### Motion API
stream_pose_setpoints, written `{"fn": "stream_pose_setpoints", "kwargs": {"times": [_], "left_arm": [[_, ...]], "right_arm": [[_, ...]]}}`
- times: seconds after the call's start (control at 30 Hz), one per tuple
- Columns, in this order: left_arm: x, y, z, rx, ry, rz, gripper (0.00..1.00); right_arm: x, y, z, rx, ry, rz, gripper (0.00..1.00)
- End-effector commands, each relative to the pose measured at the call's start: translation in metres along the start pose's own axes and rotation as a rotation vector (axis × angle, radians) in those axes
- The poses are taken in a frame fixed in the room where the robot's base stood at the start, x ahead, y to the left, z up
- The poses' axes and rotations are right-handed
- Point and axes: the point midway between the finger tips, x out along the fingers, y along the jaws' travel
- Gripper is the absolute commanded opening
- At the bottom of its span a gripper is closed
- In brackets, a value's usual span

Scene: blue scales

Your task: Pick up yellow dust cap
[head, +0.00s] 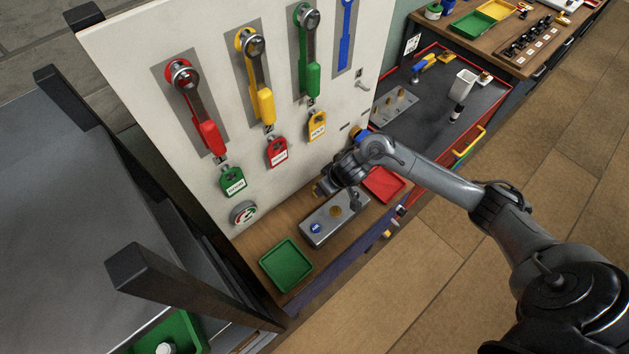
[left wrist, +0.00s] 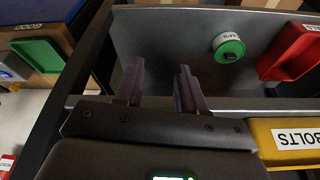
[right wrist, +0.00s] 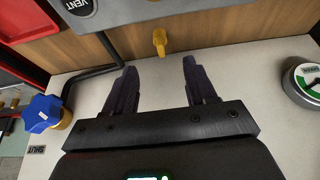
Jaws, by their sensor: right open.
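A small yellow piece (right wrist: 160,42), which looks like the dust cap, shows in the right wrist view where the white panel meets the wooden shelf. In the head view a yellow spot (head: 317,190) shows beside my right gripper. My right gripper (right wrist: 159,66) is open and empty, with the yellow piece ahead of and between its fingertips, apart from them. In the head view my right gripper (head: 338,187) is low in front of the panel, above the shelf. My left gripper (left wrist: 160,85) is open and empty, and is not in the head view.
A grey block (head: 350,225) with a VENT label stands on the shelf near my right gripper, between a green tray (head: 286,265) and a red tray (head: 384,184). A blue knob (right wrist: 42,113) and a gauge (right wrist: 305,82) flank my right gripper.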

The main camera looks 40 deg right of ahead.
Motion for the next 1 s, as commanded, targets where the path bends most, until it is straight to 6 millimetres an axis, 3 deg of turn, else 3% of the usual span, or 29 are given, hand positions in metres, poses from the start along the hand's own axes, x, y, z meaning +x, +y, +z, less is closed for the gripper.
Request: {"fn": "stream_pose_setpoints", "kwargs": {"times": [0.3, 0.63, 1.0], "left_arm": [[0.015, -0.001, 0.005, -0.003, 0.001, -0.002, 0.39], [0.021, -0.001, 0.007, -0.001, 0.000, -0.004, 0.39], [0.033, 0.000, 0.011, 0.000, -0.001, -0.003, 0.39]], "right_arm": [[0.041, 0.002, 0.002, 0.008, -0.007, 0.000, 0.56], [0.061, 0.003, 0.001, 0.007, -0.006, 0.002, 0.56], [0.103, 0.003, 0.000, 0.008, -0.004, 0.002, 0.56]]}}
